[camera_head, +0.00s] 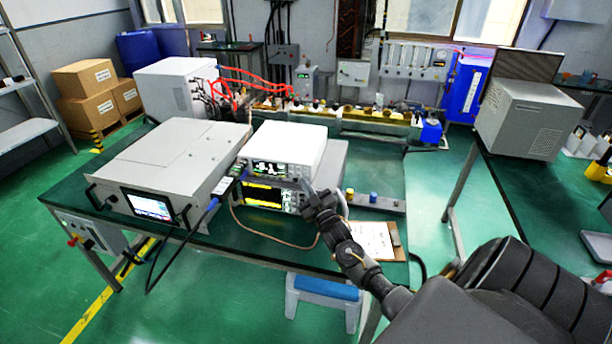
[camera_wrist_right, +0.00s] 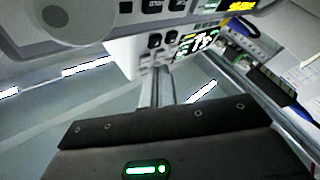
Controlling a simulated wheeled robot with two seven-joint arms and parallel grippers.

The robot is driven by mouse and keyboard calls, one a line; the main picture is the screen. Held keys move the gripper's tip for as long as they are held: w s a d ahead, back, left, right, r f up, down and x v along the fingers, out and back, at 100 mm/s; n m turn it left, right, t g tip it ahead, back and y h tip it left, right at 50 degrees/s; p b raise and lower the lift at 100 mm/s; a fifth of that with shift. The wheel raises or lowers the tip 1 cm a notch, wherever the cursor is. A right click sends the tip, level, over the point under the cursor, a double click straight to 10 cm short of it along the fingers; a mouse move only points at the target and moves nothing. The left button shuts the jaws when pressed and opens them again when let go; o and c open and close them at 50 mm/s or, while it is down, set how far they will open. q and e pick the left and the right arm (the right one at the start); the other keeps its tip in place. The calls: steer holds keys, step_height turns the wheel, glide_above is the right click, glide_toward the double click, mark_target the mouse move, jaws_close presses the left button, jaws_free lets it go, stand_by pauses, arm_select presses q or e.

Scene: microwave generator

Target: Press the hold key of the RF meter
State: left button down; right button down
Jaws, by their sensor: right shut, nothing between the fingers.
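A white bench meter (camera_head: 290,146) with a dark lit display stands on top of a second instrument (camera_head: 268,194) with a yellow display. I cannot read which one is the RF meter or which key is hold. My right gripper (camera_head: 307,185) is shut and empty, in front of the right end of the stacked instruments. In the right wrist view, the shut fingers (camera_wrist_right: 154,90) point at a white front panel (camera_wrist_right: 128,48) with dark keys and a lit display. I cannot tell whether the fingertips touch a key. My left gripper is out of view.
A large grey unit (camera_head: 165,160) with a small screen stands left of the meters on the green bench. A clipboard (camera_head: 372,240) lies at the bench's right front. A cable (camera_head: 270,240) loops over the front. A blue-topped stool (camera_head: 325,289) stands below.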

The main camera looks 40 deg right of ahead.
steer(key=shift+s+a, duration=0.1)
steer(key=shift+a, duration=0.1)
steer(key=s+a+p, duration=0.1)
steer(key=a, duration=0.1)
steer(key=s+a+p, duration=0.1)
steer(key=s+a, duration=0.1)
stand_by(0.6)
steer(key=shift+w, duration=0.1)
stand_by(0.6)
